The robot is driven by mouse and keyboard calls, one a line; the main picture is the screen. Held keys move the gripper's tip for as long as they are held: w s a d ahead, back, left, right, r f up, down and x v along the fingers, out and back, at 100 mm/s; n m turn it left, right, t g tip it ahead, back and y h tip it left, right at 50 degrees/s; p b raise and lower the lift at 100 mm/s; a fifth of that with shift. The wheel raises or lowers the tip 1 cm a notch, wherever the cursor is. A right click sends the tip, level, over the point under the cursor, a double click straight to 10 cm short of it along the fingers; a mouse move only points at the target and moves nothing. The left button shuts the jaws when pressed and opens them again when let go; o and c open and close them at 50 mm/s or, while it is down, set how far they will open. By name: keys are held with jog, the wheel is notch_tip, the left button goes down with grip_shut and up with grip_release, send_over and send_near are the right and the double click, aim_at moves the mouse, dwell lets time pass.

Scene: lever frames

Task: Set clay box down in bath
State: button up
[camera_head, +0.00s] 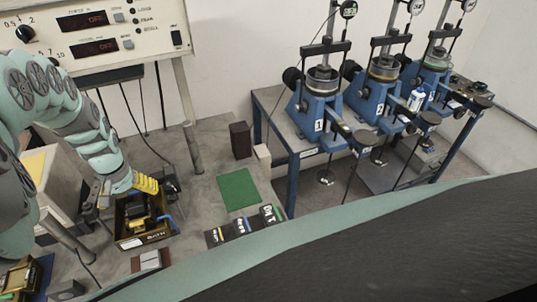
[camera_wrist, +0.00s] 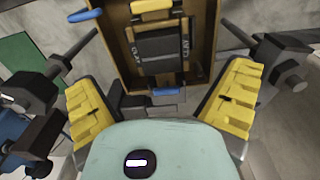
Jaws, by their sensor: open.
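The clay box (camera_wrist: 160,45), dark grey with pale lettering, lies inside the bath's walls in the wrist view. In the head view its outline among the dark and yellow shapes is hard to tell. My gripper (camera_head: 127,193) is above the bath's far side. Its yellow-padded fingers are spread wide in the wrist view (camera_wrist: 162,78), with nothing between the pads.
A green mat (camera_head: 238,189) lies right of the bath, with several dark labelled boxes (camera_head: 243,228) in front. A dark brown block (camera_head: 240,140) and a white block (camera_head: 263,155) stand behind. A blue-framed bench (camera_head: 283,125) carries blue machines. A metal post (camera_head: 188,120) rises behind the bath.

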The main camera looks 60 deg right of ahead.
jog(key=r, duration=0.3)
jog(key=shift+w+a+r, duration=0.1)
jog(key=shift+a+r, duration=0.1)
jog(key=shift+r, duration=0.1)
jog(key=shift+w+d+r, duration=0.1)
jog(key=shift+d+r, duration=0.05)
jog(key=shift+r, duration=0.9)
